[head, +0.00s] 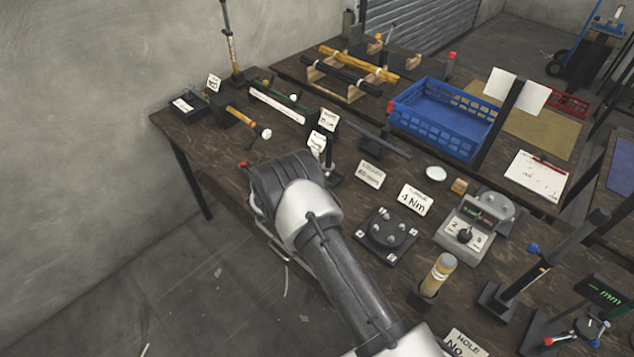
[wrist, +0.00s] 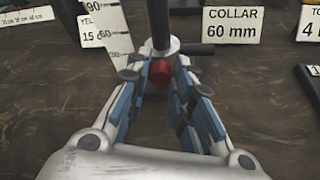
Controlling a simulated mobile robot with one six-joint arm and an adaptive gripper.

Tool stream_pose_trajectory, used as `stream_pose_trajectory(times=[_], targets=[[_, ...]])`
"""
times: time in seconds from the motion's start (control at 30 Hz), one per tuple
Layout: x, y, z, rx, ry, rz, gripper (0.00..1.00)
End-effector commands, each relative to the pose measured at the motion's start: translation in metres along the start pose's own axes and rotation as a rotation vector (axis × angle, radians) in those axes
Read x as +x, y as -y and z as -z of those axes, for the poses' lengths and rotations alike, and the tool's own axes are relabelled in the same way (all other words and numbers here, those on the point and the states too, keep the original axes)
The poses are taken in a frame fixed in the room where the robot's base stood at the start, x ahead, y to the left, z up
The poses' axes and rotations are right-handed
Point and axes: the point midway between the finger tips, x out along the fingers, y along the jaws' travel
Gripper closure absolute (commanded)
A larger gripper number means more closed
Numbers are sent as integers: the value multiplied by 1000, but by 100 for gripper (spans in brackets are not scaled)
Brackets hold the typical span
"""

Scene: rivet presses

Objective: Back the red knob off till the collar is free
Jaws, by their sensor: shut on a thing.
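The red knob (wrist: 160,71) shows in the wrist view between the fingertips of my gripper (wrist: 157,76), which is shut on it. Just behind the knob is a pale collar (wrist: 172,45) around a dark upright post (wrist: 159,18). A dark bar sticks out to the right of the collar. A card (wrist: 232,24) reading "COLLAR 60 mm" stands behind at the right. In the head view the dark post (head: 329,155) rises just beyond my wrist; the knob and my fingertips are hidden there by my arm.
A white scale (wrist: 107,35) with 60 and 90 marks stands left of the post. In the head view, a "4 Nm" card (head: 416,199), a dark plate with round studs (head: 387,235) and a blue crate (head: 440,115) are to the right.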

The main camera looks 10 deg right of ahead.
Motion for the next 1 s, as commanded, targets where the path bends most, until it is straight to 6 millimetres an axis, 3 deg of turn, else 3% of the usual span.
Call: stream_pose_trajectory(times=[0.6,1.0], targets=[[2,-4,6,-526,1,219,100],[2,-6,5,-758,2,314,100]])
